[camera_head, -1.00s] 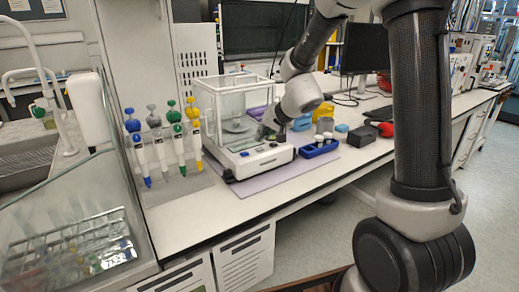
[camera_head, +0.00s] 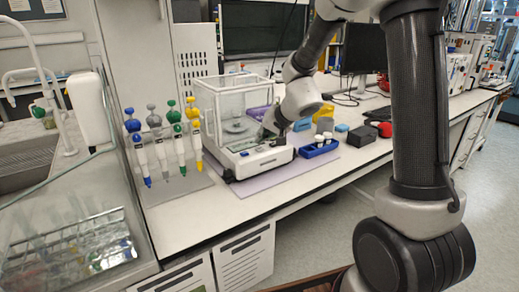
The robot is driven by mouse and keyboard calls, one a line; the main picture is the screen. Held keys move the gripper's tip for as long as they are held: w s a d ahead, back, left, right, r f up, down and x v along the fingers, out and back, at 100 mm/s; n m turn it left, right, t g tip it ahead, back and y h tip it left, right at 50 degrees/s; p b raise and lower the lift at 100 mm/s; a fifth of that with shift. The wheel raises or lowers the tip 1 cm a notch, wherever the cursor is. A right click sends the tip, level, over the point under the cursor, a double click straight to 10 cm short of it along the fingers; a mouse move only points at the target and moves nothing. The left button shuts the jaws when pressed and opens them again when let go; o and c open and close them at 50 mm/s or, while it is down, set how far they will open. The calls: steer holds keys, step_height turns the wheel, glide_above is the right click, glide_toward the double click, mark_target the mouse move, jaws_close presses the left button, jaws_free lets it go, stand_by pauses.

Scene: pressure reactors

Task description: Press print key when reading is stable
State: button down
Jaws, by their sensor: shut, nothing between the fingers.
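The analytical balance (camera_head: 232,158), white with a clear glass draft shield (camera_head: 222,105), stands on a purple mat on the bench. A round weighing pan (camera_head: 236,127) shows inside the shield. The front panel (camera_head: 268,162) with its keys faces me, but the print key and the reading are too small to tell apart. My gripper (camera_head: 271,136) is shut and empty, pointing down at the right part of the balance front, just above or at the panel. I cannot tell whether it touches a key. The arm hides part of the balance's right side.
A blue rack (camera_head: 320,149) with white-capped vials stands right of the balance. Several colored pipettes (camera_head: 163,141) hang on a stand to the left. A red object (camera_head: 385,130) and a dark box (camera_head: 365,136) lie farther right. The bench front is clear.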

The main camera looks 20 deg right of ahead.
mark_target(262, 147)
steer(key=shift+f, duration=0.15)
stand_by(0.5)
steer(key=shift+f, duration=0.25)
steer(key=shift+f, duration=0.45)
stand_by(0.5)
steer(key=shift+r, duration=0.85)
steer(key=shift+r, duration=2.55)
